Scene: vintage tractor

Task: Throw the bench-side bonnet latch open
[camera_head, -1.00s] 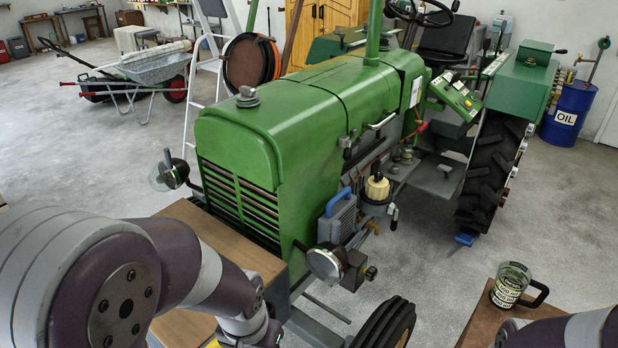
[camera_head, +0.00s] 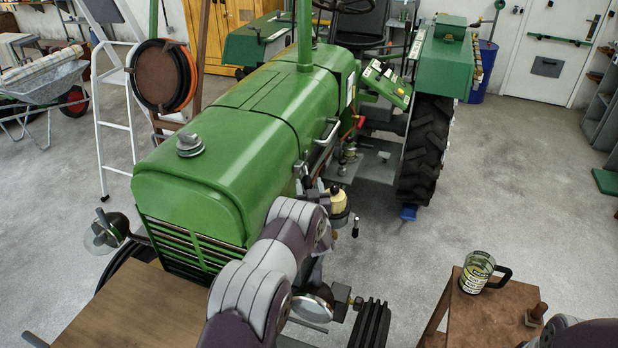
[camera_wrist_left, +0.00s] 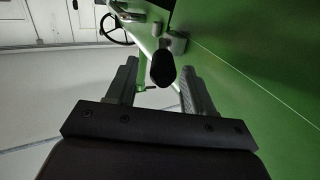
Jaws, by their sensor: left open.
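The green tractor bonnet (camera_head: 235,125) fills the middle of the head view. On its right side sits the latch (camera_head: 300,172), a small grey piece partly hidden by my left arm. In the left wrist view the latch shows as a grey mount on the green panel with a black rounded knob (camera_wrist_left: 163,66). My left gripper (camera_wrist_left: 158,75) is open, with one finger on each side of the knob in that picture. I cannot tell whether they touch it. In the head view my left forearm largely hides this gripper. My right gripper is not in view; only part of my right arm shows.
A wooden bench top (camera_head: 140,305) lies by the tractor's nose. A headlamp (camera_head: 313,302) and a front tyre (camera_head: 370,325) are near my left arm. A grab handle (camera_head: 327,131) is behind the latch. A mug (camera_head: 478,272) stands on a small table at right.

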